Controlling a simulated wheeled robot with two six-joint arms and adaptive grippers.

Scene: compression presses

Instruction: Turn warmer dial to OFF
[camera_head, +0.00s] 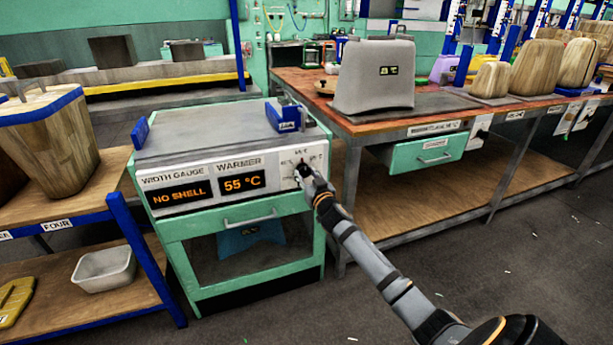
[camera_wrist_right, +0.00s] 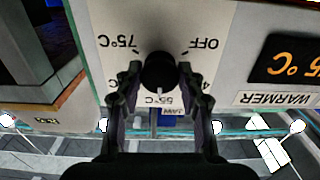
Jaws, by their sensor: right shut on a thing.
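The warmer dial is a round black knob (camera_wrist_right: 159,72) on a white plate, seen upside down in the right wrist view. Its light pointer mark faces the "55 °C" label. "OFF" (camera_wrist_right: 204,44) and "75 °C" (camera_wrist_right: 121,44) are printed on either side of the knob's other end. My right gripper (camera_wrist_right: 157,78) is shut on the knob, one finger on each side. In the head view my right gripper (camera_head: 306,174) reaches the dial plate at the right end of the panel and hides most of the knob. The warmer display (camera_head: 242,182) reads 55 °C. My left gripper is not in view.
The width gauge display (camera_head: 178,193) reads "NO SHELL". Below the panel is a green drawer with a metal handle (camera_head: 250,220). A workbench (camera_head: 436,108) with a grey cover stands to the right. A shelf (camera_head: 66,203) stands at the left. The floor in front is mostly clear.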

